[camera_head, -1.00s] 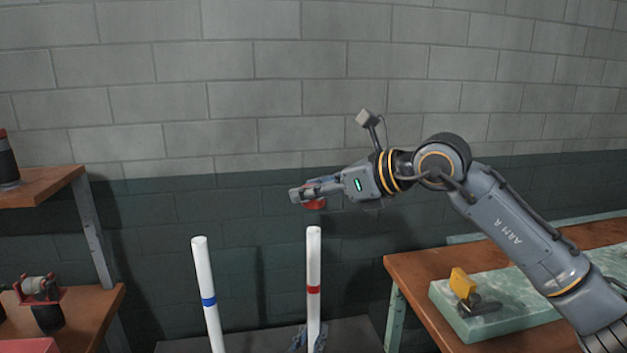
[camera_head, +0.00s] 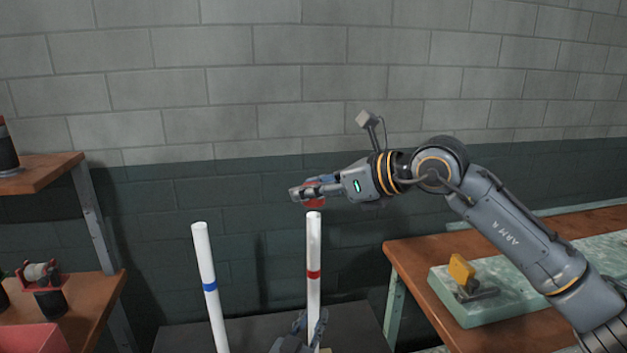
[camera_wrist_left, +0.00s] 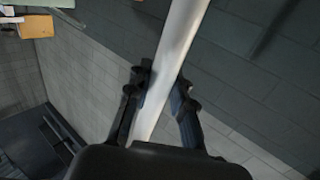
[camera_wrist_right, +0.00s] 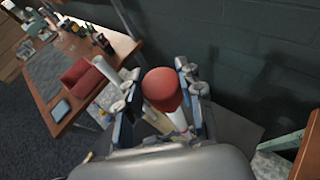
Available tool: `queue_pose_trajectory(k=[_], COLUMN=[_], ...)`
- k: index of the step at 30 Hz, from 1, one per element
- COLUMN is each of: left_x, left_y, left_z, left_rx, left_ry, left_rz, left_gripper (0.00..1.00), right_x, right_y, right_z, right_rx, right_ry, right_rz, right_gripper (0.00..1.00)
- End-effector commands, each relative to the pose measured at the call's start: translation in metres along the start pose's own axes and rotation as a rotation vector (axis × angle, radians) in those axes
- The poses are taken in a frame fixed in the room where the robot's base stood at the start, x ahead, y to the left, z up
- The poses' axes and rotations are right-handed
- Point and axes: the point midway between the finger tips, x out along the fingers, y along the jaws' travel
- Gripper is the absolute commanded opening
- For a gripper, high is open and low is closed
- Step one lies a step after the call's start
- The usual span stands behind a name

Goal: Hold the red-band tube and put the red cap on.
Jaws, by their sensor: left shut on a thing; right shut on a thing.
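The white red-band tube (camera_head: 313,245) stands upright in the head view, its red band (camera_head: 313,274) partway down. My left gripper (camera_head: 315,328) is low on this tube and shut on it; the left wrist view also shows the tube (camera_wrist_left: 178,50) between the fingers (camera_wrist_left: 160,98). My right gripper (camera_head: 308,193) is shut on the red cap (camera_head: 314,203), just above the tube's top. In the right wrist view the rounded red cap (camera_wrist_right: 161,88) sits between the fingers (camera_wrist_right: 160,100), with a white tube end (camera_wrist_right: 178,120) below it.
A second white tube with a blue band (camera_head: 204,255) stands to the left. A wooden bench (camera_head: 410,262) with a green slab (camera_head: 500,300) and a yellow piece is at right. Wooden shelves (camera_head: 40,172) are at left. The wall is behind.

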Motion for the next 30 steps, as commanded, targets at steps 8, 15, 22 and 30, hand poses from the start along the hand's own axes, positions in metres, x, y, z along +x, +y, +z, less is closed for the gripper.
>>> queue_pose_trajectory(k=[8, 15, 22, 30], left_x=[0.000, 0.000, 0.000, 0.000], left_y=[0.000, 0.000, 0.000, 0.000], left_z=[0.000, 0.000, 0.000, 0.000], left_rx=[0.000, 0.000, 0.000, 0.000], left_ry=[-0.001, 0.000, -0.001, -0.001], left_rz=[0.000, 0.000, 0.000, 0.000], left_gripper=[0.00, 0.00, 0.00, 0.00], right_x=[0.005, 0.010, 0.014, 0.017], right_y=[0.000, 0.000, 0.000, 0.000], right_z=[-0.014, -0.025, -0.035, -0.040], right_rx=[0.000, 0.001, 0.000, -0.001], right_ry=[0.002, 0.001, 0.002, 0.000], right_rz=[-0.001, 0.000, 0.000, 0.000], right_gripper=[0.17, 0.17, 0.17, 0.17])
